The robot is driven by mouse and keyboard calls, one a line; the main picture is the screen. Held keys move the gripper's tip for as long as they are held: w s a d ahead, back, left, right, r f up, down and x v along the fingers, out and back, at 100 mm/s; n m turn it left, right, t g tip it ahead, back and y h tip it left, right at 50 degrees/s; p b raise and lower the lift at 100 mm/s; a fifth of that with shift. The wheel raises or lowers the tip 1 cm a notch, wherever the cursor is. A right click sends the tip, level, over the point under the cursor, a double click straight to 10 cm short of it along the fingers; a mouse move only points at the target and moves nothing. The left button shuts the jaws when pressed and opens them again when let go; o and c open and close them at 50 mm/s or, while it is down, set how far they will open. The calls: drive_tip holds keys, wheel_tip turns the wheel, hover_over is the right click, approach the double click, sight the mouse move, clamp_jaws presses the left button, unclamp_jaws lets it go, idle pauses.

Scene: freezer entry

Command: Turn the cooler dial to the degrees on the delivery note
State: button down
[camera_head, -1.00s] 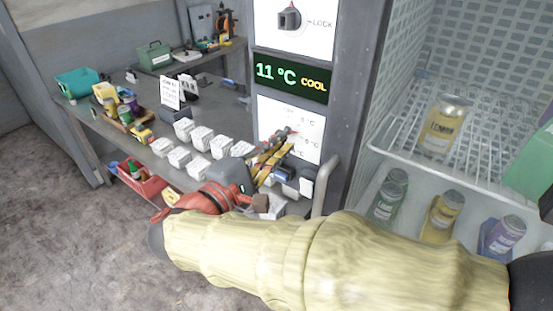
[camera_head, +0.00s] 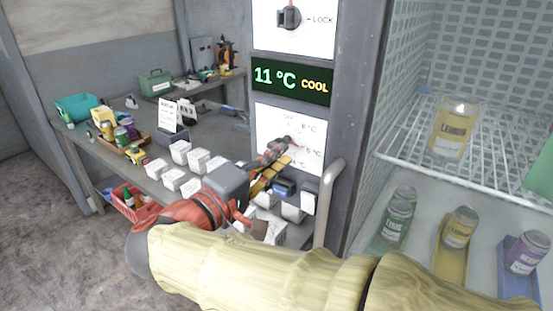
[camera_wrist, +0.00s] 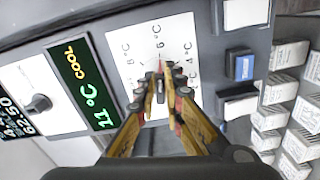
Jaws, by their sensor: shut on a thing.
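The cooler's white dial plate (camera_head: 306,128) is on the grey post, below a display (camera_head: 291,80) reading 11 °C COOL. Marks for 8, 6 and 4 °C show on the plate (camera_wrist: 131,52) in the wrist view. My gripper (camera_head: 287,143) reaches the plate, and its fingertips (camera_wrist: 165,75) are shut on the dial knob, mostly hidden between them. I cannot tell its exact setting. A white card (camera_head: 168,117) with small unreadable print stands on the table; I cannot tell whether it is the delivery note.
A lock knob (camera_head: 288,18) is above the display. A vertical grey handle (camera_head: 328,205) stands just right of my gripper. White boxes (camera_head: 181,152) crowd the table to the left. The open cooler's wire shelf (camera_head: 400,142) with jars is at right.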

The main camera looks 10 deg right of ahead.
drive_tip(key=c, duration=1.9)
unclamp_jaws()
drive_tip(key=shift+s+a, duration=0.1)
drive_tip(key=shift+a, duration=0.05)
drive_tip(key=v, duration=1.1)
drive_tip(key=shift+s+a, duration=0.2)
drive_tip(key=shift+s, duration=0.1)
